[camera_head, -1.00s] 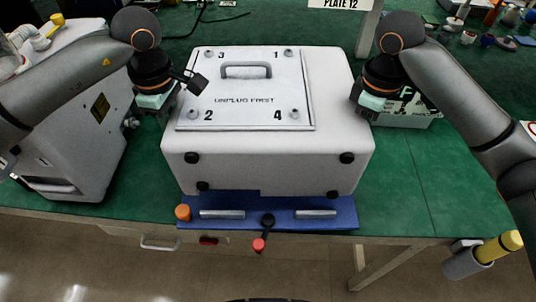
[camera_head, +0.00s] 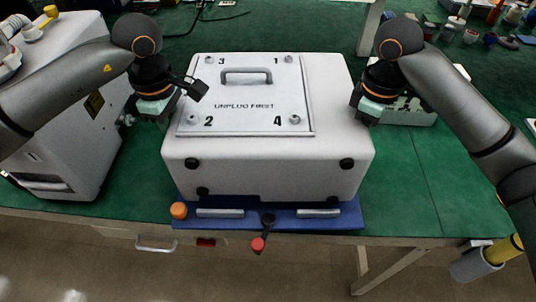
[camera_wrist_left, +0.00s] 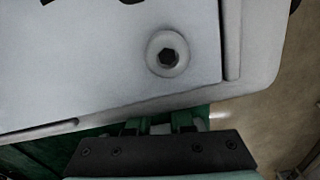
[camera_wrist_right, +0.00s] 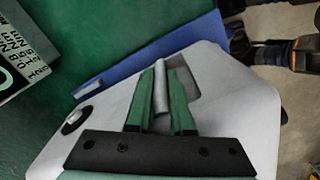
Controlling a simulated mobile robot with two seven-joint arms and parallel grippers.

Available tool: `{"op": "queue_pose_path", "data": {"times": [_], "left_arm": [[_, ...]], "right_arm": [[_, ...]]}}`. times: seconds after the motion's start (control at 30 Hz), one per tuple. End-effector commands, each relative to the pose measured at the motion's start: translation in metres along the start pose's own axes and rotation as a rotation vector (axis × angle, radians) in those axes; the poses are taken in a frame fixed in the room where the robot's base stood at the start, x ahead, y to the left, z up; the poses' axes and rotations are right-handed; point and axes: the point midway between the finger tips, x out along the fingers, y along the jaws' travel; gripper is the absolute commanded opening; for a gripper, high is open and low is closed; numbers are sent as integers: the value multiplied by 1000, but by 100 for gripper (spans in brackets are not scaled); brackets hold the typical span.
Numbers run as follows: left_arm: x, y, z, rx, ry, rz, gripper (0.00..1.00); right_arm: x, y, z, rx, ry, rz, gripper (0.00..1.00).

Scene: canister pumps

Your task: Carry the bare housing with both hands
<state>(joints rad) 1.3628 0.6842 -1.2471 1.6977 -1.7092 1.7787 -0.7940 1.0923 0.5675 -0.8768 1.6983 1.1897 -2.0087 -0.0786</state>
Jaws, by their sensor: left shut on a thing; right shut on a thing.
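The bare housing (camera_head: 268,165) is a large white box with dark round feet or plugs on its front face. Its top plate (camera_head: 245,120) has a handle, the words UNPLUG FIRST and numbered corners. My left gripper (camera_head: 160,118) is at its left side and my right gripper (camera_head: 366,113) at its right side, both shut on it. In the right wrist view my green fingers (camera_wrist_right: 162,108) close around a grey bar (camera_wrist_right: 161,90) in a recess of the housing. In the left wrist view the fingertips (camera_wrist_left: 160,127) are mostly hidden under the housing's edge (camera_wrist_left: 255,85).
A white machine (camera_head: 60,150) stands left.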

Motion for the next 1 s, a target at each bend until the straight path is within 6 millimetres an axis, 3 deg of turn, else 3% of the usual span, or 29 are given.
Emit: {"op": "queue_pose_path", "data": {"times": [0.33, 0.37, 0.6, 0.87, 1.0], "left_arm": [[14, 2, 1, 1, -3, 10, 0], [15, 1, 0, 1, -1, 4, 22], [14, 0, 0, 1, -1, 2, 49], [14, 0, 0, 0, 0, 1, 50], [2, 1, 0, 0, 0, 4, 50]], "right_arm": [[14, 1, -1, 0, 7, 5, 0], [15, 0, 0, 0, 2, 2, 22], [14, 0, 0, 0, 1, 1, 49], [14, 0, 0, 0, 0, 0, 50], [14, 0, 0, 0, 0, 0, 50]]}}
